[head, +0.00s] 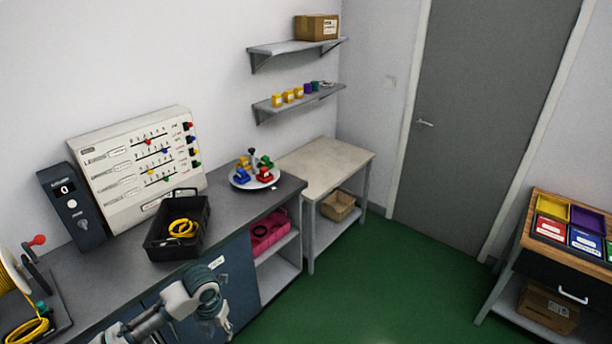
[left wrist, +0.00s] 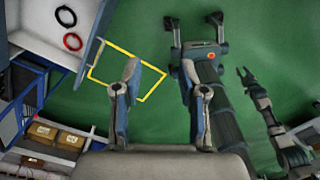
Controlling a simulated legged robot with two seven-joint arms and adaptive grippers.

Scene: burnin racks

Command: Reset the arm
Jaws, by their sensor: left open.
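My left arm comes in from the lower left in the head view. Its gripper (head: 217,322) hangs in front of the blue cabinet, below and right of the black bin, apart from both. In the left wrist view its two fingers (left wrist: 162,82) are spread, with nothing between them and green floor beyond. Another slim arm of mine shows at the right of the left wrist view, with a small claw-like end (left wrist: 244,76); it is too small to tell its state.
A dark counter (head: 225,205) carries a black bin (head: 160,240) with a yellow cable, a panel (head: 135,165) and a round plate (head: 242,181) of coloured parts. A bare-topped table (head: 325,160) stands beyond. A cart (head: 590,270) is at the right. The green floor between is clear.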

